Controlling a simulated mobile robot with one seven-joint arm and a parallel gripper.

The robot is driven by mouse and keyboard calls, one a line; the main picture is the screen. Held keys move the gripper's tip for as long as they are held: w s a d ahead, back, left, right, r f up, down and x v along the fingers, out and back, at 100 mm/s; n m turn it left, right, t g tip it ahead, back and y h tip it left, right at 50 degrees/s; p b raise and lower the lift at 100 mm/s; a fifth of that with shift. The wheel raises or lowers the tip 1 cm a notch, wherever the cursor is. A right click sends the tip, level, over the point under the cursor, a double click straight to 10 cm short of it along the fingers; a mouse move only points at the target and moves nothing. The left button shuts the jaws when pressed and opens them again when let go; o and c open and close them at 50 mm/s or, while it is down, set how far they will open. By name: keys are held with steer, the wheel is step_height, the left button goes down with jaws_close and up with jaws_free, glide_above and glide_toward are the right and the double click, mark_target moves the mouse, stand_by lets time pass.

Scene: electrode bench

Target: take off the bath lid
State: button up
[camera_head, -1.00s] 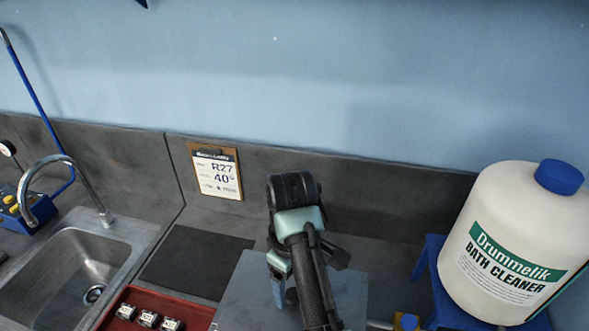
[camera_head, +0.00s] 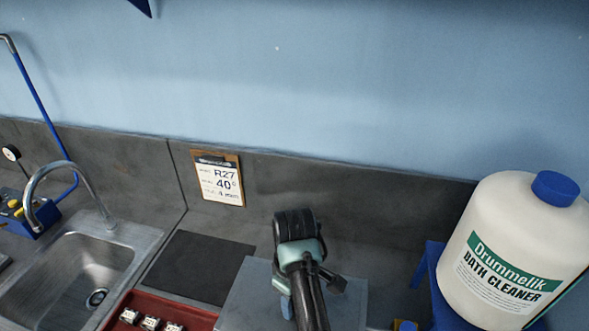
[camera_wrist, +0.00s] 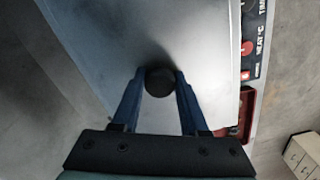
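The bath lid is a flat grey metal plate (camera_head: 250,294) at the bottom centre of the head view, and it also fills much of the wrist view (camera_wrist: 110,35). A round black knob (camera_wrist: 159,82) stands on it. My gripper (camera_wrist: 160,76) has one blue finger on each side of the knob, and both fingers appear to touch it, so it looks shut on the knob. In the head view my own arm hides the knob and most of the fingers. The lid looks flat; its underside and the bath's inside are hidden.
A red tray (camera_head: 190,313) with small parts lies left of the lid, beyond it a sink (camera_head: 85,262). A white bath cleaner drum (camera_head: 510,230) on a blue stand (camera_head: 428,270) is at right. A dark mat (camera_head: 200,266) and a clipboard (camera_head: 219,180) are behind.

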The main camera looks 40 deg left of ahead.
jaws_close()
steer(key=shift+r, duration=0.15)
steer(key=shift+w+r, duration=0.1)
steer(key=shift+r, duration=0.25)
step_height(320, 180, up, 9)
steer(key=shift+f+p, duration=0.1)
steer(key=shift+p, duration=0.25)
steer(key=shift+r+p, duration=1.95)
steer(key=shift+f, duration=0.1)
